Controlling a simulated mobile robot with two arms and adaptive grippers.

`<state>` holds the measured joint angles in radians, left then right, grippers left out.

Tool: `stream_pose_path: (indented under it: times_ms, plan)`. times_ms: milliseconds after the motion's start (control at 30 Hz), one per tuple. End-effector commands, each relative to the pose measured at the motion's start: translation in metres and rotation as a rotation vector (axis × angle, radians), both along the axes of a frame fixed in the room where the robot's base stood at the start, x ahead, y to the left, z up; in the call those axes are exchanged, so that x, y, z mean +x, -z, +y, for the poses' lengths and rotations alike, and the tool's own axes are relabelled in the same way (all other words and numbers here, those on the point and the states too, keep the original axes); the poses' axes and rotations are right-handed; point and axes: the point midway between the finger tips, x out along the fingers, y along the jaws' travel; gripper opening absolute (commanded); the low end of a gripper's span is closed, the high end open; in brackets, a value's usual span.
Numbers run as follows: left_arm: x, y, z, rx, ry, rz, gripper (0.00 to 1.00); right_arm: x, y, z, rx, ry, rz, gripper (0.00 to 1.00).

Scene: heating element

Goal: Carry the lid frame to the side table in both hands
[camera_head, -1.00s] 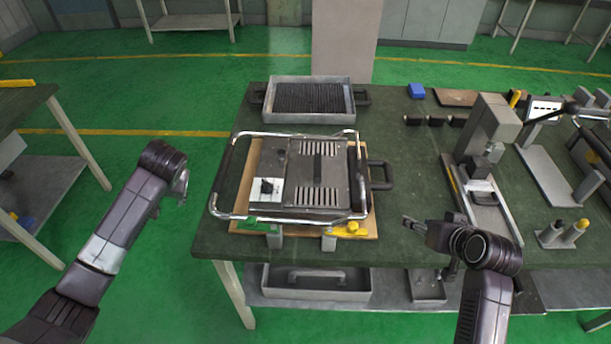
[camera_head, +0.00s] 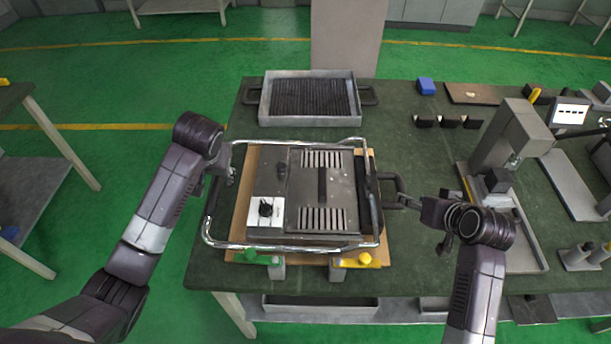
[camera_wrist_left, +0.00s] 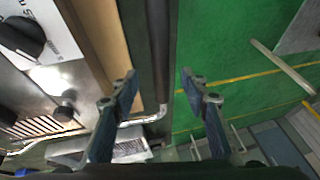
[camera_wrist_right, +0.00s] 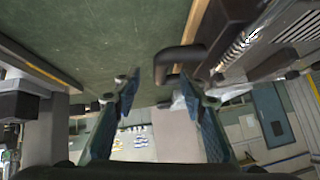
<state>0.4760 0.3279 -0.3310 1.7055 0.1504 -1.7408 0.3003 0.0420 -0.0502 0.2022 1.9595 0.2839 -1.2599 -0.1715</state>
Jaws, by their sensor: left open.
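The lid frame (camera_head: 290,247), a chrome tube loop with a dark left bar, surrounds a grey box-shaped heating unit (camera_head: 322,195) on the workbench. My left gripper (camera_head: 228,172) is at the frame's left side. In the left wrist view the open fingers (camera_wrist_left: 158,84) stand on either side of the dark bar (camera_wrist_left: 160,45), with gaps showing. My right gripper (camera_head: 402,200) is at the black handle (camera_head: 399,180) on the right. In the right wrist view its fingers (camera_wrist_right: 158,80) are apart, with the handle (camera_wrist_right: 176,60) near the right fingertip; contact is unclear.
A table (camera_head: 62,135) stands at the far left, across green floor. A tray with a dark ribbed insert (camera_head: 308,122) sits behind the unit. A press-like fixture (camera_head: 510,140) and small blocks occupy the bench's right side. Green (camera_head: 258,258) and yellow (camera_head: 358,261) clamps sit in front.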

Motion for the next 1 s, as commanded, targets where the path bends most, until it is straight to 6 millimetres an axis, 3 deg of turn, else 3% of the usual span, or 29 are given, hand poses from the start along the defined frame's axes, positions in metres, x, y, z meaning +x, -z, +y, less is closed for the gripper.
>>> stream_pose_path:
  times_ms: [467, 1000]
  plan:
    - [0.001, 0.003, 0.001, 0.001, -0.001, 0.002, 0.42, 0.002, 0.003, 0.001, 0.001, 0.001, 0.001, 0.39]
    - [0.025, 0.062, 0.014, 0.001, -0.001, 0.002, 0.42, 0.048, 0.048, 0.012, 0.001, 0.001, 0.002, 0.39]
